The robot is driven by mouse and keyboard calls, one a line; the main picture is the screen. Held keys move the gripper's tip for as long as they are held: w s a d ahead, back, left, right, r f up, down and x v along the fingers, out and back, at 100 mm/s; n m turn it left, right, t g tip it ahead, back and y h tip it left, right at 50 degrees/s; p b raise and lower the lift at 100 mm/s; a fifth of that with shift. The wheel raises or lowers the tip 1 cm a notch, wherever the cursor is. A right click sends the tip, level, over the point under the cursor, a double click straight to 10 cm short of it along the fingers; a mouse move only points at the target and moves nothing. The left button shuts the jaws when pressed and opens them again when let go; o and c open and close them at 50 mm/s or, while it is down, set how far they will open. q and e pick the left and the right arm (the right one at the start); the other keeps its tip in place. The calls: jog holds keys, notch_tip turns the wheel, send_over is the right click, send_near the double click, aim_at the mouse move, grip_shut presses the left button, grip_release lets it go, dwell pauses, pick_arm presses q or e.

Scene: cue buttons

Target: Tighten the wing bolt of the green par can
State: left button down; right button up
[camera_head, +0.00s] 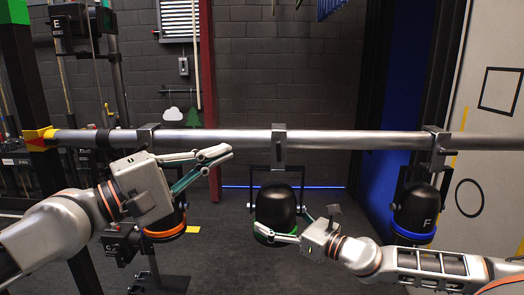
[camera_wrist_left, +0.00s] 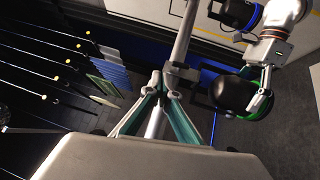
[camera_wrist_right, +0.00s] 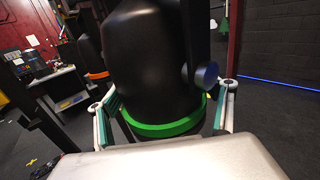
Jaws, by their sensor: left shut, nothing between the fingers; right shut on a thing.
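The green par can (camera_head: 275,207) is a black lamp with a green ring. It hangs by its yoke from a clamp (camera_head: 279,150) on the horizontal pipe. My right gripper (camera_head: 288,231) is shut on its lower rim; in the right wrist view the fingers flank the green ring (camera_wrist_right: 165,129). My left gripper (camera_head: 229,152) is shut and empty, in front of the pipe, left of the clamp and apart from it. In the left wrist view, the closed fingertips (camera_wrist_left: 161,84) point toward the clamp (camera_wrist_left: 181,71). The wing bolt is too small to make out.
The pipe (camera_head: 350,140) spans the scene. An orange-ringed par can (camera_head: 166,231) hangs at left, partly behind my left arm. A blue-ringed can marked F (camera_head: 414,211) hangs at right. A dark red post (camera_head: 208,90) stands behind. Space below the pipe between the cans is free.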

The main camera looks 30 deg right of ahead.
pick_arm(q)
jog(key=w+a+f+n+y, duration=0.1)
jog(key=w+a+f, duration=0.1)
jog(key=w+f, duration=0.1)
send_near(279, 141)
jog(key=w+d, duration=0.3)
jog(key=d, duration=0.1)
jog(key=shift+s+d+f+t, duration=0.15)
jog(key=shift+s+d+t, duration=0.1)
jog(key=shift+d, duration=0.15)
jog(key=shift+s+d+f+t, duration=0.15)
jog(key=shift+s+d, duration=0.05)
jog(key=shift+d, duration=0.2)
jog(key=shift+s+d+r+m+y, duration=0.15)
jog(key=shift+r+m+y, duration=0.25)
jog(key=shift+m+y, duration=0.55)
dwell(0.3)
jog(key=shift+d+r+m+y, duration=0.1)
jog(key=shift+r+m+y, duration=0.2)
jog(key=shift+y, duration=0.25)
jog(key=shift+s+d+r+m+y, duration=0.2)
jog(key=shift+d+m+y, duration=0.05)
jog(key=shift+m+y, duration=0.55)
jog(key=shift+s+d+r, duration=0.2)
jog(key=shift+d+r, duration=0.05)
dwell(0.7)
